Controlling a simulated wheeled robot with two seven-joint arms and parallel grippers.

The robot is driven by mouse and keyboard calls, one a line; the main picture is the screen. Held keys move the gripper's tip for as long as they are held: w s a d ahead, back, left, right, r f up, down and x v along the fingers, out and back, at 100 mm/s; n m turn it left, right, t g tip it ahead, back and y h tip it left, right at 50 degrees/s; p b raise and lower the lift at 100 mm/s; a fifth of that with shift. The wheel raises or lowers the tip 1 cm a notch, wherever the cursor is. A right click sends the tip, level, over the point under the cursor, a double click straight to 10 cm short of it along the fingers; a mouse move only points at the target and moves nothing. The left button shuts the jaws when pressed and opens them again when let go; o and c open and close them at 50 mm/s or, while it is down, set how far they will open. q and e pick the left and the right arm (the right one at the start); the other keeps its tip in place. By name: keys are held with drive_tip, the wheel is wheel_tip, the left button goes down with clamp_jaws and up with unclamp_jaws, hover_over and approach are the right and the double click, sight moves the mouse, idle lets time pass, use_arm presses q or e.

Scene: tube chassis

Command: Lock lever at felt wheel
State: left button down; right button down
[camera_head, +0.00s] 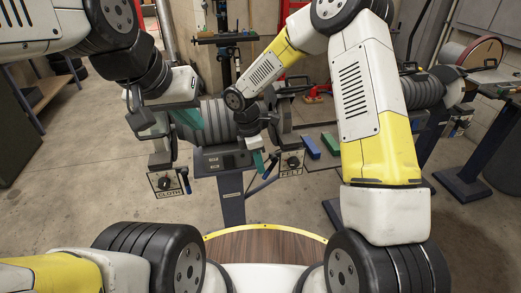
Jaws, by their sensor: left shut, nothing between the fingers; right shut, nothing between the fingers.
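A grey buffing machine (214,112) stands on a dark pedestal (231,197) ahead of me. The box labelled CLOTH (164,183) hangs at its left, with a blue-tipped lever (186,182) pointing down beside it. The box labelled FELT (291,164) is at its right, with a round knob. A blue lever (271,167) slants beside the FELT box, partly hidden by my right gripper (258,161). The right gripper's teal fingers are shut and close to this lever; contact is unclear. My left gripper (190,118) is shut and empty, in front of the machine's left side.
A blue block (307,147) and a green block (330,143) lie right of the FELT box. Another machine with a red disc (483,52) stands at the far right. A shelf is at the far left. The concrete floor at left (80,165) is clear.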

drive_tip(key=shift+f+h, duration=0.15)
drive_tip(key=shift+h, duration=0.25)
drive_tip(key=shift+w+d+f+t+h, duration=0.1)
drive_tip(key=shift+d+f+t+h, duration=0.15)
drive_tip(key=shift+h, duration=0.5)
drive_tip(key=shift+d+f+t+h, duration=0.1)
drive_tip(key=shift+f+t+h, duration=0.15)
drive_tip(key=shift+h, duration=0.55)
drive_tip(key=shift+w+d+f+t+h, duration=0.1)
drive_tip(key=shift+d+f+t+h, duration=0.2)
drive_tip(key=shift+h, duration=0.45)
drive_tip(key=shift+f, duration=0.1)
drive_tip(key=shift+a, duration=0.1)
